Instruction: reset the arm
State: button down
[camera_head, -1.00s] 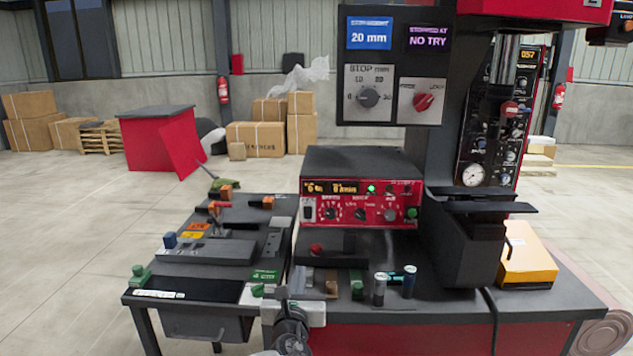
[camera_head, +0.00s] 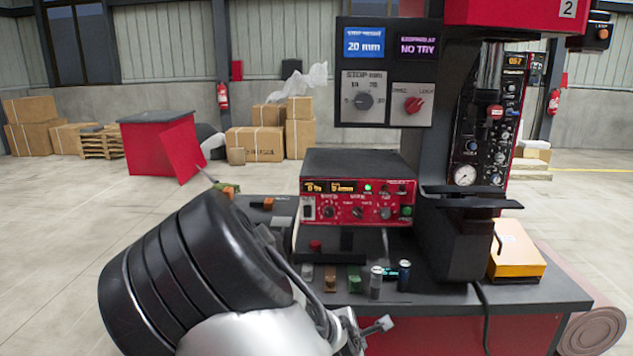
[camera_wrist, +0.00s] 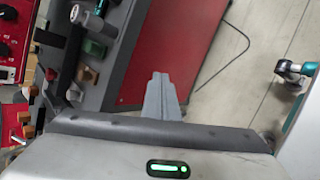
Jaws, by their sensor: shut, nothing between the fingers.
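My arm (camera_head: 205,265) reaches across the lower left of the head view, its dark ribbed joint and silver link large in front of the left bench. My gripper (camera_wrist: 163,98) shows in the wrist view as two grey fingers pressed together, shut with nothing between them. They lie in front of the red bench side and the pale floor, apart from the small bench parts. Near the bench's front edge in the head view, the end of my arm shows only in part.
The red control box (camera_head: 358,200) stands on the bench. Several small cylinders and blocks, including a grey cylinder (camera_head: 376,283), sit before it. A dark machine column (camera_head: 455,240) and a yellow box (camera_head: 516,252) stand right.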

jog(key=s+d+r+m+g+y, duration=0.1)
jog(key=s+d+r+m+y, duration=0.1)
jog(key=s+r+m, duration=0.95)
jog(key=s+d+r+m+g+y, duration=0.1)
jog(key=s+d+r+m+y, duration=0.1)
jog(key=s+r+m, duration=0.9)
notch_tip(320, 180, up, 19)
jog(key=s+n+p, duration=0.2)
jog(key=n+p, duration=0.1)
jog(key=p, duration=1.3)
jog(key=shift+s, duration=0.35)
jog(key=shift+d, duration=0.1)
